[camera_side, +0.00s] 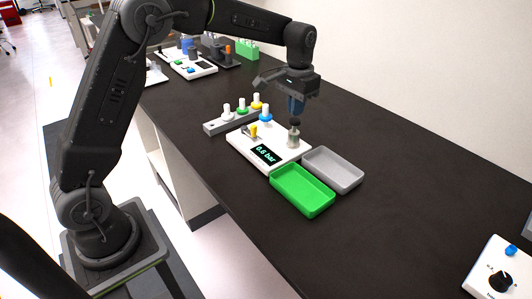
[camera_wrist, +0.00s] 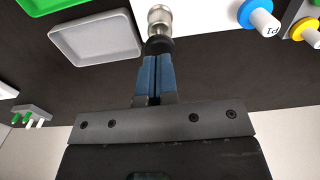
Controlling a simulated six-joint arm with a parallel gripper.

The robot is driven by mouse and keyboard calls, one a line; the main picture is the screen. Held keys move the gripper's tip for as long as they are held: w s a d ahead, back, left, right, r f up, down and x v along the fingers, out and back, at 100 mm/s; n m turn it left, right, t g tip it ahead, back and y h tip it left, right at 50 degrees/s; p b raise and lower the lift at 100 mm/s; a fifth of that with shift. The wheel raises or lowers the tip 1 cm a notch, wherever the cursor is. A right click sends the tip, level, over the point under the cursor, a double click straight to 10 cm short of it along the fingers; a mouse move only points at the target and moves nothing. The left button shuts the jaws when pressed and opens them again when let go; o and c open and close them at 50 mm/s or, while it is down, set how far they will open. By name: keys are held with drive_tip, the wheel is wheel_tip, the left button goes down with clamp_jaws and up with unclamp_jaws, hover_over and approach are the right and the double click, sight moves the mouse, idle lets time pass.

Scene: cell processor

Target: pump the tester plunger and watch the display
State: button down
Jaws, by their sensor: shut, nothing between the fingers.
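The tester is a white unit (camera_side: 251,159) on the dark bench in the side view, and its display (camera_side: 265,154) reads 0.6 bar. Its plunger (camera_side: 294,138) stands upright at the right corner, a metal cylinder with a black knob (camera_side: 294,122) on top. My gripper (camera_side: 296,113) points down just above the knob, its blue fingers shut together and empty. In the wrist view, my gripper (camera_wrist: 157,60) has its tips at the black knob, with the metal plunger (camera_wrist: 159,19) beyond. I cannot tell whether the tips touch the knob.
A green tray (camera_side: 302,207) and a grey tray (camera_side: 345,185) sit in front of the tester. A blue-ringed white peg (camera_side: 265,117) stands on the tester, and a rack (camera_side: 214,128) with several pegs is behind it. A white dial box (camera_side: 497,278) is at lower right.

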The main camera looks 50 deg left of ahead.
sight(295, 119)
drive_tip(key=shift+r, duration=0.1)
idle(0.3)
drive_tip(key=shift+r, duration=2.4)
drive_tip(key=shift+r, duration=0.1)
drive_tip(key=s+d+r+t, duration=0.2)
drive_tip(key=s+r, duration=0.3)
drive_tip(key=s, duration=0.3)
drive_tip(key=s+d+f+t, duration=0.1)
drive_tip(key=s, duration=1)
drive_tip(key=s+f+t, duration=0.2)
drive_tip(key=s, duration=0.8)
drive_tip(key=shift+s+d+f+t, duration=0.2)
drive_tip(key=shift+s+d+t, duration=0.1)
drive_tip(key=shift+s+d, duration=0.05)
idle(1.4)
